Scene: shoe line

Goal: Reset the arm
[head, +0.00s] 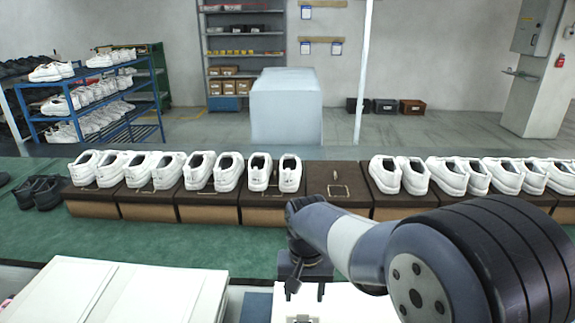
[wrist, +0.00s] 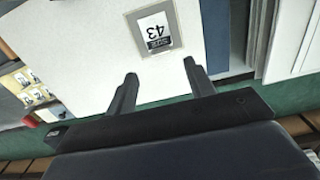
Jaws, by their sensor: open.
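My arm reaches in from the right in the head view, over the near side of the shoe line. My gripper (head: 305,291) points down at its end, just above a white surface at the bottom edge. In the wrist view my gripper (wrist: 160,82) has its two fingers spread apart with nothing between them. I cannot tell whether the fingers touch the lid.
Pairs of white shoes (head: 200,171) stand on a row of brown blocks; one block (head: 338,185) is bare of shoes. Closed white boxes (head: 110,294) lie at the near left. Black shoes (head: 40,191) sit at the far left. A blue shoe rack (head: 95,98) stands behind.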

